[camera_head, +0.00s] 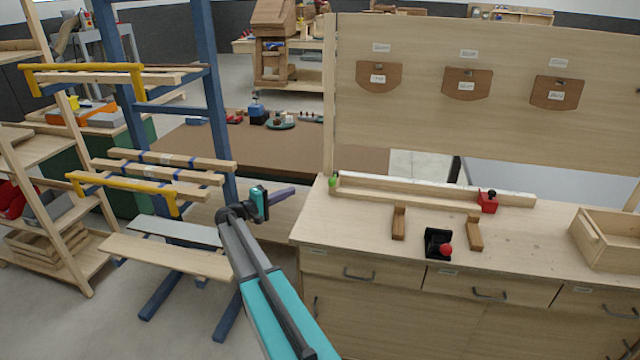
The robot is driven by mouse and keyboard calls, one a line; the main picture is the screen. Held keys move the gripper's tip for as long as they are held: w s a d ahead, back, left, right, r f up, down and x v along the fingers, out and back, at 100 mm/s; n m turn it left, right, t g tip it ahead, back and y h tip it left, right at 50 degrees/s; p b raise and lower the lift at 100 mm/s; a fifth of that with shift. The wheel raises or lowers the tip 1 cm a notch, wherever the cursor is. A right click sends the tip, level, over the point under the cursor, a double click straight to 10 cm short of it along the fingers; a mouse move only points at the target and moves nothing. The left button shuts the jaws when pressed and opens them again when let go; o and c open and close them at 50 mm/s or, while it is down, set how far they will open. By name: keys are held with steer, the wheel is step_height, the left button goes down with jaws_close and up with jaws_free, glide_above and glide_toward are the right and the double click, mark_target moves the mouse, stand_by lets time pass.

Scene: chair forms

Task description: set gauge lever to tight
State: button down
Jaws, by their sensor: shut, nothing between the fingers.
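A small black box with a red ball knob (438,243) sits near the front edge of the wooden bench; it looks like the gauge lever. Its lever markings are too small to read, so I cannot tell its setting. My gripper (285,192) is at the end of my teal and grey arm, left of the bench and well apart from the black box. It points to the right, is shut and holds nothing.
A wooden rail (420,190) with a red block (488,202) lies across the bench (350,235). Two wooden blocks stand out in front of it. An open wooden box (606,236) stands at the right. A blue rack with yellow clamps (120,190) stands left of my arm.

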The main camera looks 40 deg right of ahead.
steer(key=shift+r, duration=0.15)
steer(key=shift+d, duration=0.1)
steer(key=d+p, duration=0.2)
steer(key=d, duration=0.2)
steer(key=d+p, duration=0.2)
steer(key=d, duration=0.3)
steer(key=shift+s+d, duration=0.2)
steer(key=shift+d, duration=0.1)
steer(key=shift+s+d+p, duration=0.9)
steer(key=shift+s, duration=0.1)
steer(key=shift+s+d+f+p, duration=0.25)
steer(key=shift+s+d+p, duration=0.1)
steer(key=shift+s+d, duration=0.25)
steer(key=shift+a+f+t+b, duration=0.1)
steer(key=shift+a+t+b, duration=0.2)
steer(key=shift+b, duration=0.1)
steer(key=shift+s, duration=0.1)
